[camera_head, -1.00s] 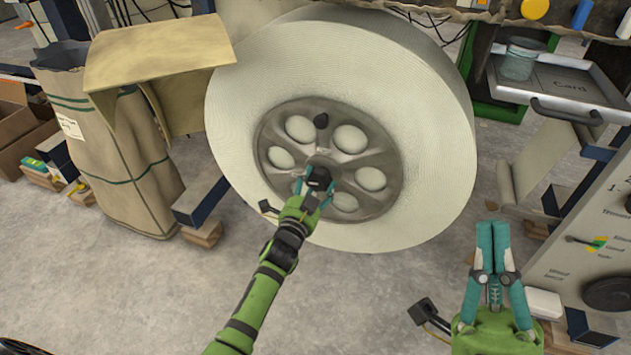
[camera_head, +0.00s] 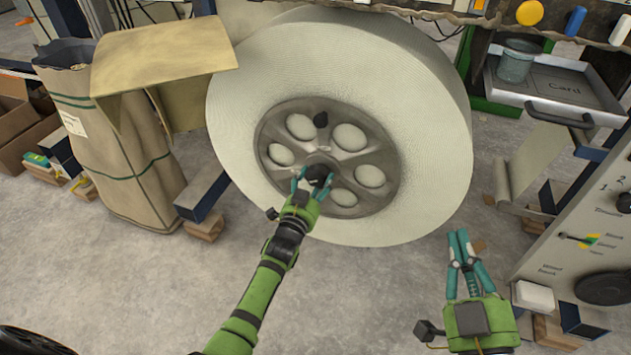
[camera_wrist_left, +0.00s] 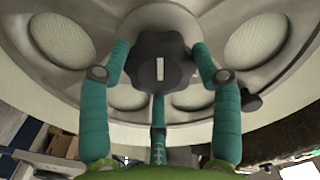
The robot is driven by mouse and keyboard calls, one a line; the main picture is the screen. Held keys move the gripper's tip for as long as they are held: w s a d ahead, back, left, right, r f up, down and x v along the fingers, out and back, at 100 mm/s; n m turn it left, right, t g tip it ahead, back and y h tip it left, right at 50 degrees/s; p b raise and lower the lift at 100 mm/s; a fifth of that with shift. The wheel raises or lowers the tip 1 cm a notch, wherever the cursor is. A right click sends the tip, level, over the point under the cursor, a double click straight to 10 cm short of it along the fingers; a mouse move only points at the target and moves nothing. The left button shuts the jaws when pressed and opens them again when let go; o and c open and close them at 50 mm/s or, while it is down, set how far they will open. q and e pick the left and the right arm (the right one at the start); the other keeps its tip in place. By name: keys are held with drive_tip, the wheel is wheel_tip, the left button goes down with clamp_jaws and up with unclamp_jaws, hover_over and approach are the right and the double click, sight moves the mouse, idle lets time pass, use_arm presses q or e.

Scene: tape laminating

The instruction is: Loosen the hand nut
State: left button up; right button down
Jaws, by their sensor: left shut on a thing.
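The black lobed hand nut (camera_head: 319,175) sits at the hub of the grey spoked flange (camera_head: 272,128) on the big white tape roll (camera_head: 430,150). My left gripper (camera_head: 313,180) has its fingers around the nut. In the left wrist view the nut (camera_wrist_left: 160,60), with a pale slot in its middle, lies between the teal fingertips of the left gripper (camera_wrist_left: 159,52). My right gripper (camera_head: 461,237) hangs empty at the lower right, pointing up, its teal fingers close together.
A small black knob (camera_head: 321,119) sticks out above the hub. A tan curved panel (camera_head: 160,60) and a paper sack (camera_head: 115,150) stand at the left. A control panel (camera_head: 590,215) and a metal tray (camera_head: 555,85) are at the right.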

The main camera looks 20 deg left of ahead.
use_arm(q)
drive_tip(key=shift+a, duration=0.3)
drive_tip(key=o, duration=1.1)
drive_tip(key=shift+f, duration=0.15)
drive_tip(key=shift+o, duration=0.2)
drive_tip(key=shift+d, duration=0.15)
drive_tip(key=shift+s, duration=0.3)
drive_tip(key=s, duration=1.1)
drive_tip(key=shift+s+a, duration=0.2)
drive_tip(key=shift+a, duration=0.05)
